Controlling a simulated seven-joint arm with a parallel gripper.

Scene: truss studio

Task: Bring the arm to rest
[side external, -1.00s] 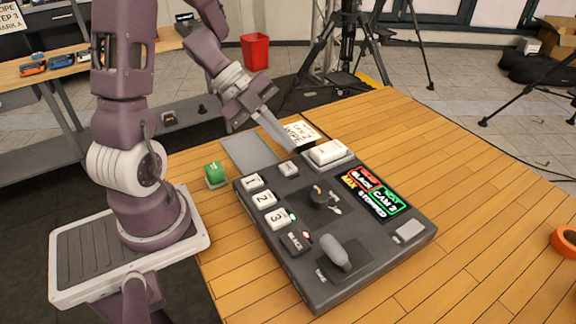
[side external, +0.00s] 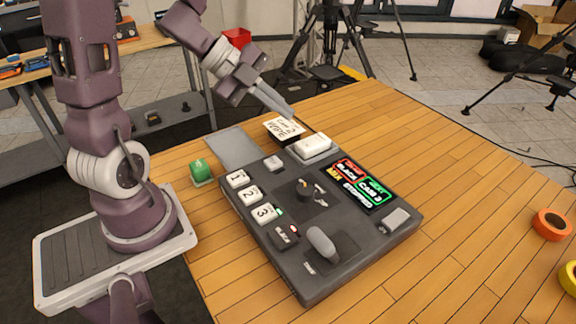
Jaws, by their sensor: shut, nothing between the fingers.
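My gripper (side external: 286,108) is shut and empty. Its long narrow fingers point down and to the right, near the back of the dark switcher console (side external: 290,262) on the wooden table. In this view the fingertips show close to a large white button (side external: 313,145) and a small white card (side external: 283,128) with handwriting. I cannot tell whether they touch anything. The console has white keys numbered 1, 2 and 3, a BLACK key (side external: 283,236), a grey lever handle (side external: 322,243) and a lit screen (side external: 363,184) that reads "CAM 3" and "STOPPED".
A green block (side external: 200,171) stands left of the console, beside a flat grey plate (side external: 234,147). An orange tape roll (side external: 551,224) and a yellow one (side external: 569,278) lie at the right. The table right of the console is mostly clear. Tripods stand behind.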

